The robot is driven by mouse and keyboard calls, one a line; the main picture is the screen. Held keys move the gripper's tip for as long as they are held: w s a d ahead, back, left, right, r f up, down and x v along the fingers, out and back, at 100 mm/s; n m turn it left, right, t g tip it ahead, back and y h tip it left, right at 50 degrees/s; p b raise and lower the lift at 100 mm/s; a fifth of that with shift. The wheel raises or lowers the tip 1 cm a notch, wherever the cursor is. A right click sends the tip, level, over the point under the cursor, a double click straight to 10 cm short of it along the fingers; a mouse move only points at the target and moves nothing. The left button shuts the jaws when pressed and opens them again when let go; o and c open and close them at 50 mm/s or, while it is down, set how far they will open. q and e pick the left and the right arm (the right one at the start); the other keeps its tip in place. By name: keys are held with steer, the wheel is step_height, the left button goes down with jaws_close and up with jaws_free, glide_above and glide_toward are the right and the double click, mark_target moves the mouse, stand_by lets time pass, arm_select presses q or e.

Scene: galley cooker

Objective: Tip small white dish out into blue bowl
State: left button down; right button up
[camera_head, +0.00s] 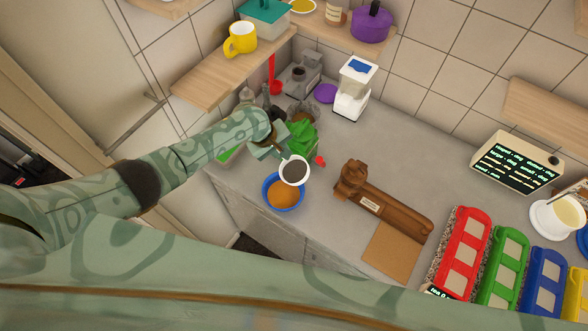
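The small white dish (303,176) shows in the head view near the counter's front edge, with dark contents inside. My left gripper (281,156) reaches in from the left, with its fingers at the dish's upper left rim; it appears shut on that rim. The blue bowl (268,199) sits on the counter just below the dish in the picture and holds an orange-brown filling. The dish overlaps the bowl's upper right rim; its tilt and exact height are hard to tell. My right gripper is not in view.
A brown device (380,205) lies right of the bowl. Green leafy items (301,136) and small red pieces (320,161) lie behind the dish. A white appliance (355,88) stands further back. Red (463,252), green (503,268) and blue (543,283) holders line the right. The middle counter is clear.

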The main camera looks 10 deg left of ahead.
arm_select(q)
steer(key=shift+s+a+t+h, duration=0.1)
steer(key=shift+s+t+h, duration=0.05)
steer(key=shift+t+h, duration=0.35)
steer(key=shift+r, duration=0.1)
steer(key=shift+r+t+h, duration=0.15)
steer(key=shift+t+h, duration=0.15)
steer(key=shift+h, duration=0.1)
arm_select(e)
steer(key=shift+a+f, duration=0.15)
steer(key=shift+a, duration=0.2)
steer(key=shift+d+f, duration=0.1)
arm_select(q)
steer(key=shift+a+t+h+b, duration=0.1)
steer(key=shift+t+h+b, duration=0.2)
steer(key=shift+b, duration=0.05)
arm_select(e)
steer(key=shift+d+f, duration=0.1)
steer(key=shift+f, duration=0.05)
arm_select(q)
steer(key=shift+s+b, duration=0.15)
steer(key=shift+b, duration=0.15)
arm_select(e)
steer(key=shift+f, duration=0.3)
arm_select(q)
steer(key=shift+a+r+t+h, duration=0.1)
steer(key=shift+t+h, duration=0.2)
